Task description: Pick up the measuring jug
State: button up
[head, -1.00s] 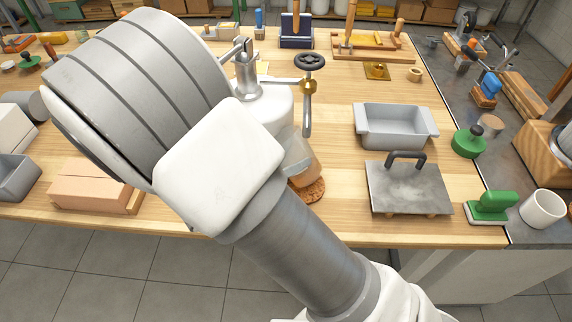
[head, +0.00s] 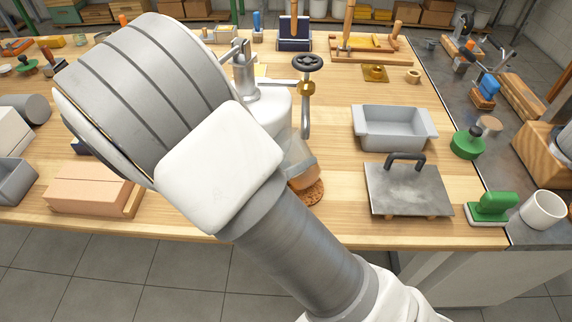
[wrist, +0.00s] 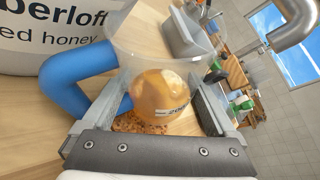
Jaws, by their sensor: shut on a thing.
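The measuring jug (head: 301,164) is clear, with amber honey in its lower part. In the head view it shows just right of my arm, partly hidden by it and looking tilted. In the wrist view the jug (wrist: 165,62) stands between the two fingers of my gripper (wrist: 160,88), which is shut on it. A blue bent handle (wrist: 68,72), seemingly the jug's, reaches out to the left. A round cork mat (head: 313,193) lies below the jug; whether they touch is unclear. My gripper is hidden behind my arm in the head view.
A white honey tank (wrist: 50,32) stands close beside the jug. A metal pipe with a black handwheel (head: 307,63) rises near it. To the right are a grey tub (head: 394,132) and a metal plate with a black handle (head: 408,190). Bare wood lies between.

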jog(key=shift+s+a+r, duration=0.1)
jog(key=shift+a+r, duration=0.05)
jog(key=shift+r, duration=0.1)
jog(key=r+p+v, duration=0.2)
jog(key=p+v, duration=0.1)
jog(key=v, duration=1.2)
jog(key=shift+d+r, duration=0.3)
jog(key=shift+r, duration=0.15)
